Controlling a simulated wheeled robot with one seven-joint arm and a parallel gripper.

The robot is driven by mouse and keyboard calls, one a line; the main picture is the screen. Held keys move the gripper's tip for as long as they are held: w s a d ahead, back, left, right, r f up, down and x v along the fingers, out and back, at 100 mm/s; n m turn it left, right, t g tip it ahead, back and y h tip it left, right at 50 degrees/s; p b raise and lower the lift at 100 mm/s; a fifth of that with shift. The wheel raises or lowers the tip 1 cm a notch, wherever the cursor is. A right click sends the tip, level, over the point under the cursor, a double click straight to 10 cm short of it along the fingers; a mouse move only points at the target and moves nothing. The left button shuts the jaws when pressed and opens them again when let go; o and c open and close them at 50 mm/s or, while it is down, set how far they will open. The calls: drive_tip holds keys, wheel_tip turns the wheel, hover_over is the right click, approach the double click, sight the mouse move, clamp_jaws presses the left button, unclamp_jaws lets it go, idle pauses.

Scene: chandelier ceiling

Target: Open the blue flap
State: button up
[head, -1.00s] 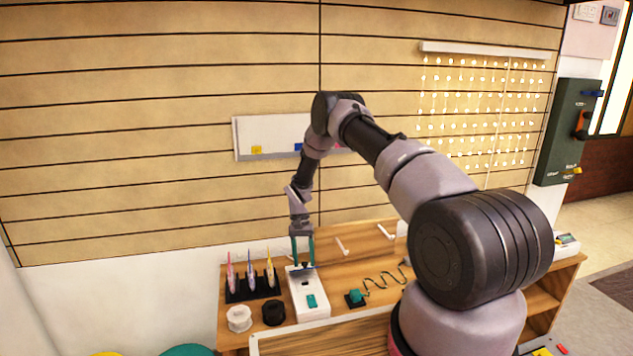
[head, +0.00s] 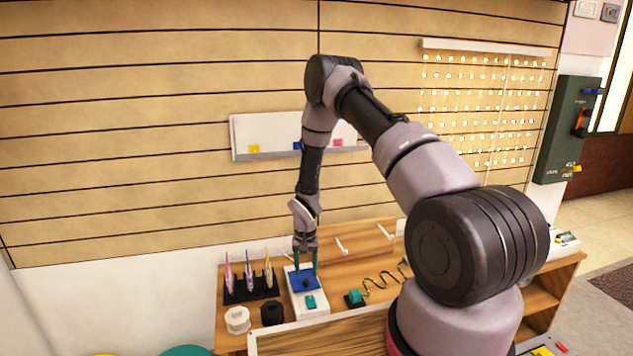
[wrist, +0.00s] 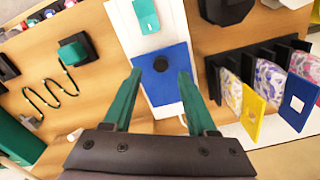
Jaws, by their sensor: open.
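The blue flap (wrist: 163,85) lies closed-looking on a white box (head: 322,312) on the wooden bench. It has a round black knob (wrist: 161,63). A teal button (wrist: 147,15) is on the same box, beyond the flap in the wrist view. My gripper (wrist: 158,75) is open and empty, its two teal fingers one on each side of the flap and knob. In the head view the blue flap (head: 297,281) shows between my fingers (head: 304,270). I cannot tell whether the fingers touch it.
A black rack (head: 262,292) with several coloured pieces stands left of the box. White (head: 237,320) and black (head: 272,313) round items sit in front of it. A teal block (head: 354,297) with a coiled cord lies on the right. The slatted wall is behind.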

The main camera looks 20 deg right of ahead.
drive_tip(key=s+d+r+t, duration=0.1)
drive_tip(key=d+r+t, duration=0.1)
drive_tip(key=r, duration=2.9)
drive_tip(key=shift+d+r, duration=0.2)
drive_tip(key=shift+d, duration=0.45)
